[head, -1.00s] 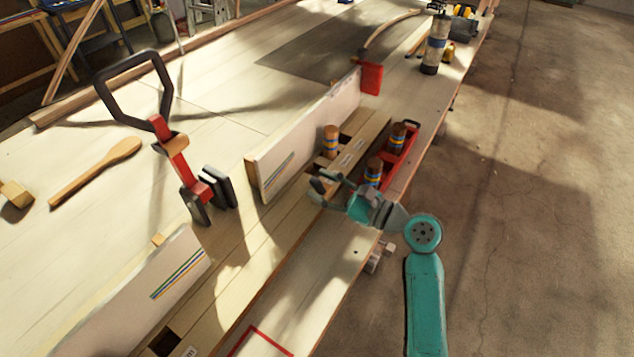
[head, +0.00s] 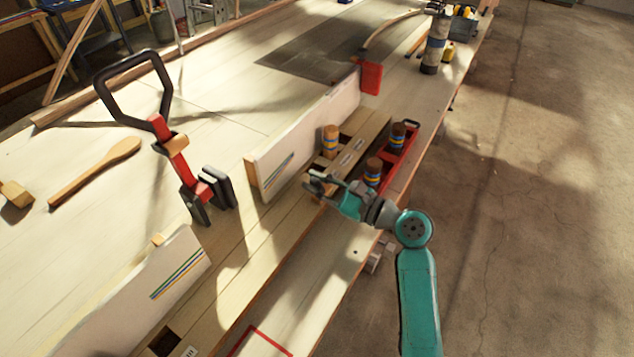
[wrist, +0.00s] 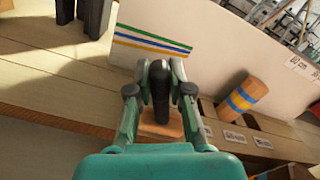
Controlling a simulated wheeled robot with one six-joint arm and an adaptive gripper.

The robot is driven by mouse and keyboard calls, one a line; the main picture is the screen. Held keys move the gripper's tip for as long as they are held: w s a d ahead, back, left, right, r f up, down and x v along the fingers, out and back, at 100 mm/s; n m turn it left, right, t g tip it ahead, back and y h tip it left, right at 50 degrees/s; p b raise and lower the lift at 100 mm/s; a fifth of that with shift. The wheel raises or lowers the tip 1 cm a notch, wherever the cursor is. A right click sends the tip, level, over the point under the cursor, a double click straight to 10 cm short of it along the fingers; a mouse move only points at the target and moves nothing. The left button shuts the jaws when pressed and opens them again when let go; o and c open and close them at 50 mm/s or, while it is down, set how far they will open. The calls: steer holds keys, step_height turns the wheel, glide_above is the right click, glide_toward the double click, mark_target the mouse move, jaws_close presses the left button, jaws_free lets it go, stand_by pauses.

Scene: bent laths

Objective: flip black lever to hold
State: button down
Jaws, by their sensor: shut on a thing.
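The black lever (wrist: 160,92) stands up between my two finger pads in the wrist view, above a wooden block (wrist: 160,127). My gripper (wrist: 160,75) is shut on it, with one pad at each side. In the head view my gripper (head: 314,184) is low over the bench strip, beside the near end of the white board; the fingers mostly hide the lever there. Small labels (wrist: 235,137) lie on the strip to the right of the lever in the wrist view, too small to read.
A banded wooden peg (head: 330,142) stands behind my gripper. A red tray (head: 405,153) with more banded pegs is close to its right. The upright white board (head: 300,148) borders the left side. A red clamp with a big black handle (head: 133,75) stands further left.

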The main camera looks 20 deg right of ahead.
steer(key=shift+w+d, duration=0.1)
steer(key=m, duration=0.1)
steer(key=d+m, duration=0.1)
steer(key=w+m, duration=0.1)
steer(key=shift+d+r+m, duration=0.2)
steer(key=shift+r+m, duration=0.1)
steer(key=shift+m, duration=0.1)
steer(key=shift+w+d+m, duration=0.3)
steer(key=shift+d+m, duration=0.1)
steer(key=shift+m, duration=0.4)
steer(key=shift+w+d+m, duration=0.25)
steer(key=shift+d+m, duration=0.15)
steer(key=shift+m, duration=0.4)
steer(key=c, duration=1)
jaws_free()
steer(key=shift+c, duration=0.2)
steer(key=v, duration=1.2)
